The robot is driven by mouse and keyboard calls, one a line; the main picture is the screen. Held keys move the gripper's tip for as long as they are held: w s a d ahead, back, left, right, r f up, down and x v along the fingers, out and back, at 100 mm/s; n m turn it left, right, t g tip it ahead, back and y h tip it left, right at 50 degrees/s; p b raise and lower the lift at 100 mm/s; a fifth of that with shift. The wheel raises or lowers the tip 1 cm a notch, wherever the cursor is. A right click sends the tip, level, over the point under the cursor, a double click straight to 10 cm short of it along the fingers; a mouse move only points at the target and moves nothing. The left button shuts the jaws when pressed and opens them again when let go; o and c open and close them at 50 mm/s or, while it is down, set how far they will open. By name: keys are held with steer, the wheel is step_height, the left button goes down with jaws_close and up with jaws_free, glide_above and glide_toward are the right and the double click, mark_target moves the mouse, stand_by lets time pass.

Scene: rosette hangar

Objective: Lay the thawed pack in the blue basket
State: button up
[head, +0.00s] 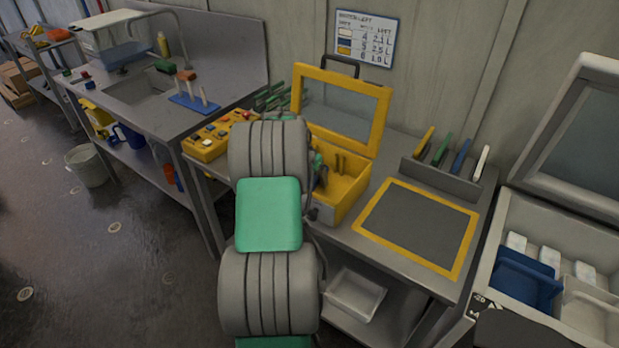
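The blue basket (527,284) sits inside the open chest freezer (575,222) at the right edge of the head view. Several small white packs (550,257) stand in a row along the freezer's back wall, behind the baskets. I cannot tell whether any of them is thawed, and no other pack can be made out. My arm rises through the middle of the picture in front of the workbench, left of the freezer.
The workbench holds a yellow box (345,198) with its windowed lid raised, a yellow-framed dark mat (418,228), a rack of coloured tools (440,178) and a yellow button panel (220,135). A pale basket (590,312) stands beside the blue one. Floor at left is mostly clear.

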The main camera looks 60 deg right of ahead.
steer(key=shift+c, duration=0.6)
steer(key=shift+r, duration=0.15)
jaws_close()
